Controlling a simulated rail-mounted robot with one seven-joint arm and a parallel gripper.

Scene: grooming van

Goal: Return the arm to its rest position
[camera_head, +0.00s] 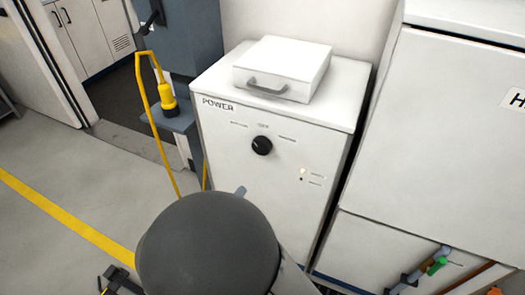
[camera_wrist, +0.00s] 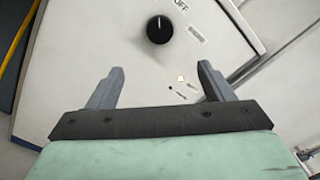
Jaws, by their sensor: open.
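My gripper (camera_wrist: 160,90) shows in the wrist view with its two grey fingers spread apart and nothing between them. It faces the front panel of a white power cabinet (camera_wrist: 75,60). A black rotary knob (camera_wrist: 159,30) on that panel lies beyond the fingertips, apart from them. In the head view the cabinet (camera_head: 240,185) stands upright, with the knob (camera_head: 262,145) on its front and a small lit light (camera_head: 303,170) to the lower right. My dark rounded arm link covers the cabinet's lower left front, and most of the gripper is hidden behind it.
A white box with a grey handle (camera_head: 290,72) sits on the cabinet top. A large white unit (camera_head: 450,130) stands close on the right. Pipes (camera_head: 415,270) run low at right. The floor (camera_head: 60,220) at left is open.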

